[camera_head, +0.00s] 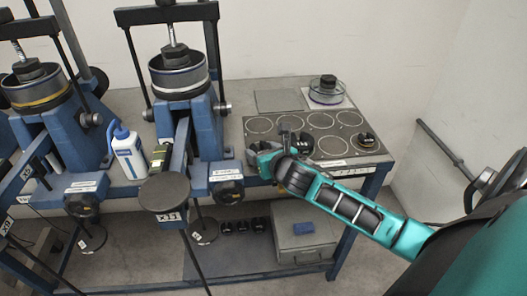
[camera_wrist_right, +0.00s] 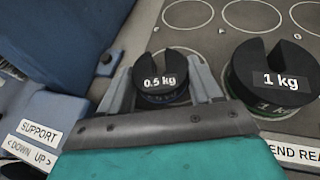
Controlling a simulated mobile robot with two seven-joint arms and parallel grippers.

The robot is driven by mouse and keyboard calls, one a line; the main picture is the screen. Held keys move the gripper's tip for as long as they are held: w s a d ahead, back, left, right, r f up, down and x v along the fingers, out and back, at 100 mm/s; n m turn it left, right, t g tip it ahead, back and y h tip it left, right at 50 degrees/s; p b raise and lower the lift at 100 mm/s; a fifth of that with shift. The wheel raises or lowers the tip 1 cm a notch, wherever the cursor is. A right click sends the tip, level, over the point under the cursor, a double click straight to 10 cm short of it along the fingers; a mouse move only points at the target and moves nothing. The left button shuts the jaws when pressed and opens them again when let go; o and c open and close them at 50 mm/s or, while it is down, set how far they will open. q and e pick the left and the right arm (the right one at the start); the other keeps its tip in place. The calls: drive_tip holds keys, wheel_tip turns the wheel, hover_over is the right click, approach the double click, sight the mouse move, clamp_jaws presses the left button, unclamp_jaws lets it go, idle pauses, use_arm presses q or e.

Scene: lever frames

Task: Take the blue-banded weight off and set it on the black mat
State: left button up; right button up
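In the wrist view a black slotted weight marked 0.5 kg (camera_wrist_right: 158,80) sits between the fingers of my right gripper (camera_wrist_right: 166,84). The fingers lie close against both sides of it. A dark bluish band shows under its top. The weight is over the front left corner of the dark mat with circles (camera_head: 262,126); I cannot tell whether it touches the mat. In the head view my right gripper (camera_head: 254,157) reaches in from the right and hides this weight. My left gripper is not in view.
A 1 kg weight (camera_wrist_right: 272,76) with a green band stands close right of the gripper. Another black weight (camera_head: 367,140) is at the mat's right. Blue lever frames (camera_head: 205,125) stand left, with a round hanger plate (camera_head: 165,191) in front. The mat's middle circles are clear.

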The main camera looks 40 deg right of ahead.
drive_tip(key=o, duration=0.5)
drive_tip(key=shift+o, duration=0.2)
drive_tip(key=shift+f, duration=0.1)
drive_tip(key=v, duration=1.3)
drive_tip(key=shift+w, duration=0.1)
drive_tip(key=s+a+f+m+g+y, duration=0.1)
drive_tip(key=a+f+m, duration=0.4)
drive_tip(key=m, duration=0.5)
drive_tip(key=s+a+f+m+y, duration=0.2)
drive_tip(key=s+a+f+m, duration=0.2)
drive_tip(key=m, duration=0.6)
drive_tip(key=s+a+f+m+g+y, duration=0.1)
drive_tip(key=s+a+f+m, duration=0.2)
drive_tip(key=m, duration=0.8)
wheel_tip(320, 180, down, 4)
drive_tip(key=a, duration=0.2)
drive_tip(key=shift+s+a+g+y, duration=0.2)
drive_tip(key=shift+a+g+y, duration=0.1)
drive_tip(key=shift+a, duration=0.05)
